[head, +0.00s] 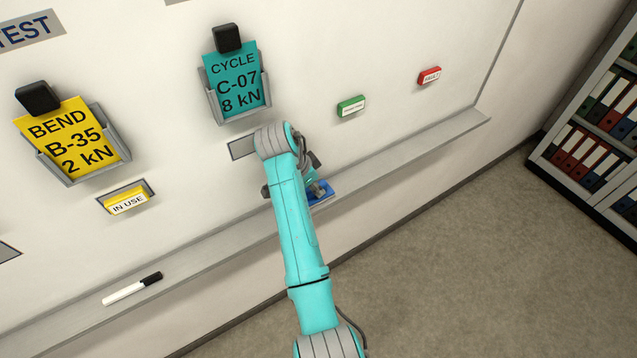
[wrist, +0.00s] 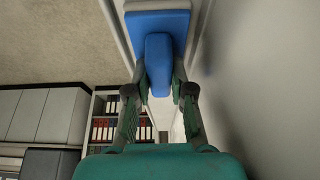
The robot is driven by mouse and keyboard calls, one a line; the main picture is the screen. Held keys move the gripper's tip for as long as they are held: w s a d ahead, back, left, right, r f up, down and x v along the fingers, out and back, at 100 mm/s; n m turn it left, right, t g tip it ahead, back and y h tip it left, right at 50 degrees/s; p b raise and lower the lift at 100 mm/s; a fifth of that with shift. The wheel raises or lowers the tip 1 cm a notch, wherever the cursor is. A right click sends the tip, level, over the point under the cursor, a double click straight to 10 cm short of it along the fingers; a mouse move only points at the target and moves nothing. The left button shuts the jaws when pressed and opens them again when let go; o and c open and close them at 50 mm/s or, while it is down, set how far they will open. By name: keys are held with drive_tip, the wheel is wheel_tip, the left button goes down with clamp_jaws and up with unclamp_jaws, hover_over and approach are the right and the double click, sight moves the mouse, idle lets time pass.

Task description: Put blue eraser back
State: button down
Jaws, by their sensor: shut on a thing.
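The blue eraser (head: 322,194) is at the ledge (head: 400,158) below the whiteboard, partly hidden behind my arm in the head view. In the wrist view the eraser (wrist: 157,24) shows a wide flat base and a raised blue grip block. My gripper (wrist: 159,74) has one finger on each side of that block and is shut on it. In the head view my gripper (head: 313,182) is small and mostly covered by the arm. I cannot tell whether the eraser's base rests on the ledge or is just above it.
A black-and-white marker (head: 132,289) lies on the ledge to the left. The whiteboard holds a teal card (head: 237,82), a yellow card (head: 75,142), a yellow "IN USE" magnet (head: 127,201), a green magnet (head: 351,107) and a red magnet (head: 429,75). The ledge right of the eraser is clear.

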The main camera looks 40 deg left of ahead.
drive_tip(key=shift+f, duration=0.1)
drive_tip(key=c, duration=1.3)
unclamp_jaws()
drive_tip(key=shift+d, duration=0.1)
drive_tip(key=shift+s+r, duration=0.1)
drive_tip(key=shift+r, duration=0.35)
drive_tip(key=v, duration=0.2)
drive_tip(key=shift+s+a+r, duration=0.2)
drive_tip(key=shift+r, duration=0.1)
drive_tip(key=s+a, duration=0.1)
drive_tip(key=s, duration=0.2)
drive_tip(key=s+a, duration=0.1)
drive_tip(key=s, duration=0.3)
drive_tip(key=s+a, duration=0.2)
drive_tip(key=s, duration=0.2)
drive_tip(key=shift+f, duration=0.15)
